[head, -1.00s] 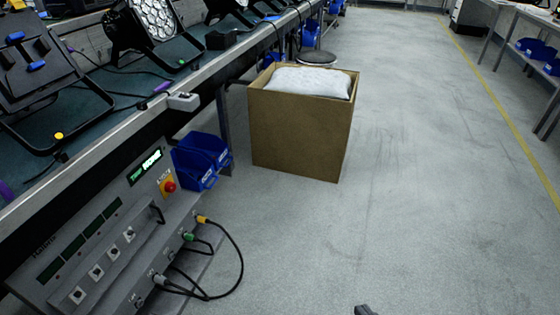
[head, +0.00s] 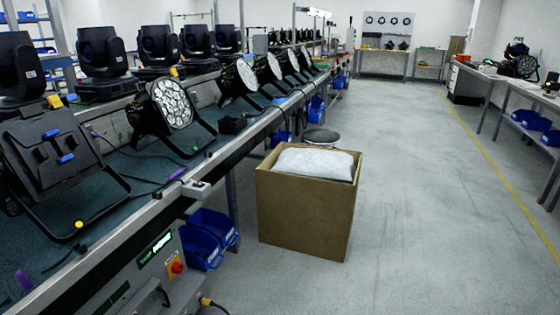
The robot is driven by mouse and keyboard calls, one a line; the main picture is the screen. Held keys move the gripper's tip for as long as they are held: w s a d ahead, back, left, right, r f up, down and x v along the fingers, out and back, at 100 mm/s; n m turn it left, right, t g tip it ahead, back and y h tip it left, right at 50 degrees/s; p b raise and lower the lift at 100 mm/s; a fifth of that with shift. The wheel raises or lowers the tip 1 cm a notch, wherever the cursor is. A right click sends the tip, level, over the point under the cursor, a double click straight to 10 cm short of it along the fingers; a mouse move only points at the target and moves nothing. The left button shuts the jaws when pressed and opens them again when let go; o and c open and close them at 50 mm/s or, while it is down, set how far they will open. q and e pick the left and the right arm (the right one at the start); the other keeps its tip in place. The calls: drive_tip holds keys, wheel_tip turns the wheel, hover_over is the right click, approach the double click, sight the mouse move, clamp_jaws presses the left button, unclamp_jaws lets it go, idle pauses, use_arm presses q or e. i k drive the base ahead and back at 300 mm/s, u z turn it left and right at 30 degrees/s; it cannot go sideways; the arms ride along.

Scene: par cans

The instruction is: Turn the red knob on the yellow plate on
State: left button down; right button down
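The red knob (head: 177,267) sits on a small yellow plate (head: 170,272) on the front of a grey control panel below the workbench, at the lower left of the head view. A lit green display (head: 155,248) is just up and left of it. The knob's set position is too small to tell. Neither of my grippers shows in the head view now.
The workbench (head: 217,153) with stage lights runs along the left. Blue bins (head: 205,240) hang right of the knob. An open cardboard box (head: 300,216) with a white bag (head: 314,164) stands on the floor. The floor (head: 430,200) right of it is clear.

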sight(177, 268)
drive_tip(key=u, duration=1.55)
drive_tip(key=k, duration=0.5)
drive_tip(key=z, duration=1.9)
drive_tip(key=i, duration=1.4)
drive_tip(key=u, duration=2.65)
drive_tip(key=i, duration=0.6)
drive_tip(key=u, duration=0.05)
